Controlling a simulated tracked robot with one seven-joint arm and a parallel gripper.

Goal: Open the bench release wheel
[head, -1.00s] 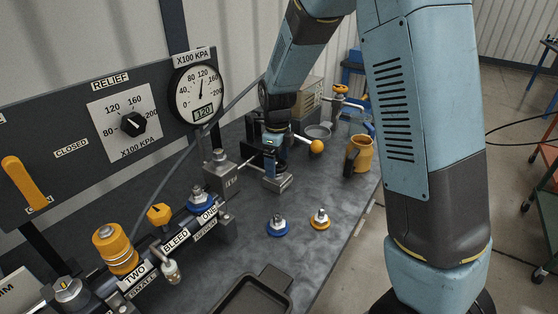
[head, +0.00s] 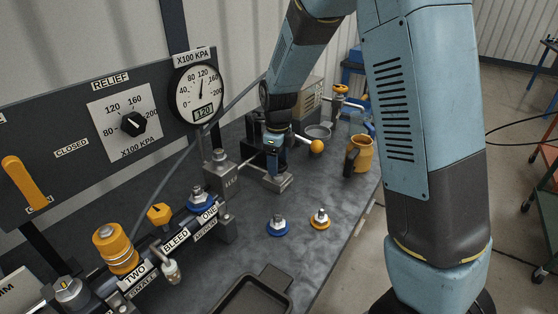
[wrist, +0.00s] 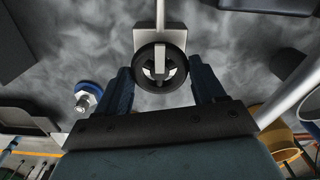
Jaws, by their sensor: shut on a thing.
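The release wheel is a small black ring with pale metal spokes (wrist: 160,68). It sits on a grey metal block in the wrist view. In the head view that block (head: 278,183) stands on the dark bench, and the wheel itself is hidden behind my gripper. My gripper (wrist: 162,76) is shut on the wheel, with one dark blue finger on each side of it. In the head view my gripper (head: 276,170) points down at the block from above.
A grey upright block (head: 222,174), a yellow ball-ended lever (head: 317,146) and a yellow mug (head: 358,155) stand around the gripper. Blue (head: 277,226) and orange (head: 320,219) couplers lie in front. A labelled coupler rail (head: 165,245) and black tray (head: 255,295) are nearer. The gauge (head: 196,95) reads about 120.

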